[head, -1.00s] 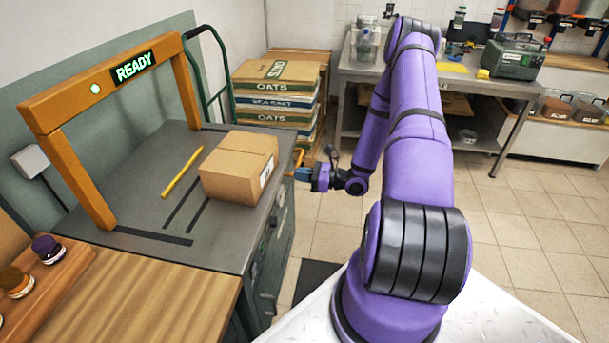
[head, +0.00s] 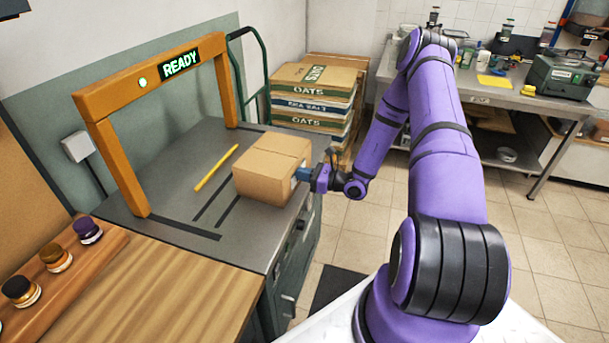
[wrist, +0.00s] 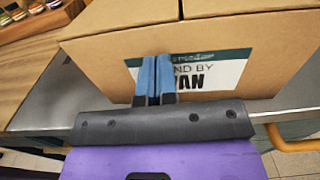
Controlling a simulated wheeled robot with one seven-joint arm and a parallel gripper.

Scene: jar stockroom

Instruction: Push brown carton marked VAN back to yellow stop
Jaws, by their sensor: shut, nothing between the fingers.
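The brown carton (head: 268,172) stands upright on the grey bench top near its right edge in the head view. In the wrist view the carton (wrist: 90,70) fills the upper part, and its label (wrist: 215,74) reads VAN at the end. My gripper (head: 303,174) is at the carton's right, labelled face. Its blue fingers (wrist: 154,78) are shut with nothing between them, and their tips lie against or very close to the label; contact is not certain. The yellow stop (head: 216,167) is a thin bar lying on the bench, left of the carton with a gap of bare surface between.
An orange arch (head: 130,82) with a green READY sign (head: 180,64) stands over the bench's left side. Dark stripes (head: 213,208) mark the bench top. Several jars stand in a wooden rack (head: 98,252) at lower left. Stacked sacks (head: 312,92) stand behind the bench.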

